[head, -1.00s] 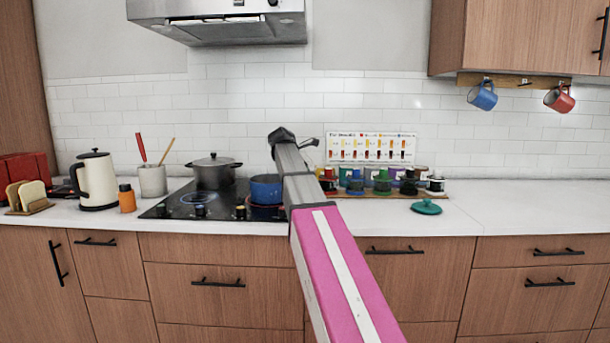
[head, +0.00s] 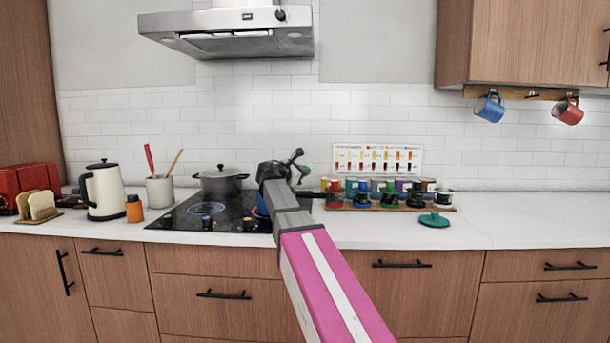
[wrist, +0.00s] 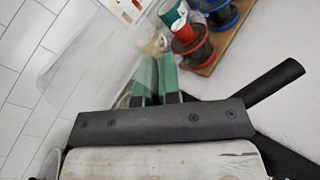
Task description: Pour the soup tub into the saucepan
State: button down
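A translucent, pale tub (wrist: 95,70), which I take for the soup tub, fills the upper left of the wrist view. The green fingers of my gripper (wrist: 156,80) are close together at its near edge and appear to pinch it. Its contents are hard to make out. In the head view my gripper (head: 294,160) is over the right side of the hob, and the tub cannot be made out there. The blue saucepan (head: 262,209) is on the hob, mostly hidden behind my arm. Its black handle (wrist: 274,84) points right in the wrist view.
A grey lidded pot (head: 220,184) stands on the hob's back. A wooden board with several coloured jars (head: 388,192) lies right of my gripper, with a teal lid (head: 434,219) beside it. A kettle (head: 103,192) stands at left. The right counter is clear.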

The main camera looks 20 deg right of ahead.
jog(key=t+h, duration=0.1)
jog(key=a+t+h, duration=0.1)
jog(key=h, duration=0.1)
jog(key=r+t+h, duration=0.1)
jog(key=h, duration=0.1)
jog(key=shift+s+a, duration=0.25)
jog(key=shift+s, duration=0.15)
jog(key=shift+r, duration=0.1)
dwell(1.7)
